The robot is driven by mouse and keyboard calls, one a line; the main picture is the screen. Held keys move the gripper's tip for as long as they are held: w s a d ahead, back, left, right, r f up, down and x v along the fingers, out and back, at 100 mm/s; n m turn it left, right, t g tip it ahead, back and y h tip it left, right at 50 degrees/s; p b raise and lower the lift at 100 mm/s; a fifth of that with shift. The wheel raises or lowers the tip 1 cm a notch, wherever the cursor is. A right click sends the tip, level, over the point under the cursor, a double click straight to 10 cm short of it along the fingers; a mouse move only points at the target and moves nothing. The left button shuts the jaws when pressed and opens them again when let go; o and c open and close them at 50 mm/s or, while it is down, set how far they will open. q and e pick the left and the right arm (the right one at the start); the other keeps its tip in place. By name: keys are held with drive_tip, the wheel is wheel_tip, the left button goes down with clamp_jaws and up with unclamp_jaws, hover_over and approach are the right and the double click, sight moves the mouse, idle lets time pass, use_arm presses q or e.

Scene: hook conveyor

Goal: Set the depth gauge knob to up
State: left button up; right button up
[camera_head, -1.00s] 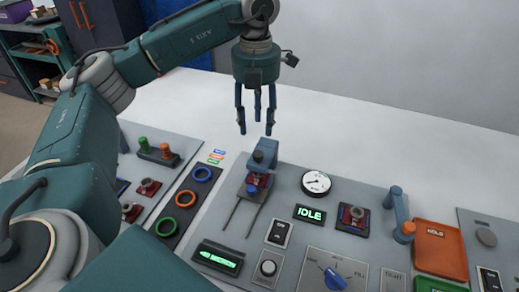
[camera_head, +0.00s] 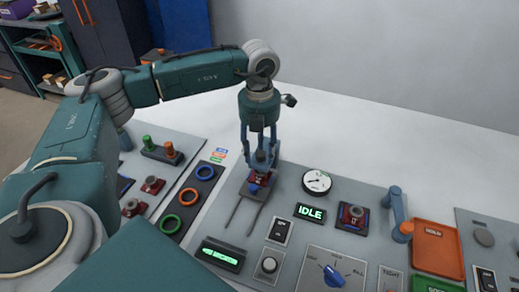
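No thing in view carries a label I can read as depth gauge. A blue selector knob (camera_head: 333,276) sits on a white plate at the bottom of the camera_head view. Small lettering surrounds it, and its pointer tilts up and left. A round white dial gauge (camera_head: 316,182) with a dark needle stands above it on the grey panel. My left gripper (camera_head: 260,166) points down at a grey-blue upright block (camera_head: 262,158) at the panel's back edge. Its fingers are spread on either side of the block; contact is unclear. My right gripper is not in view.
A red-and-blue part (camera_head: 257,182) sits below the block, near two thin dark rods. A lit IDLE display (camera_head: 309,213), a black rocker switch (camera_head: 280,231), a grey-blue post (camera_head: 396,208) and an orange tray (camera_head: 437,245) share the panel. White surface behind is clear.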

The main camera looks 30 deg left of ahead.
use_arm(q)
clamp_jaws()
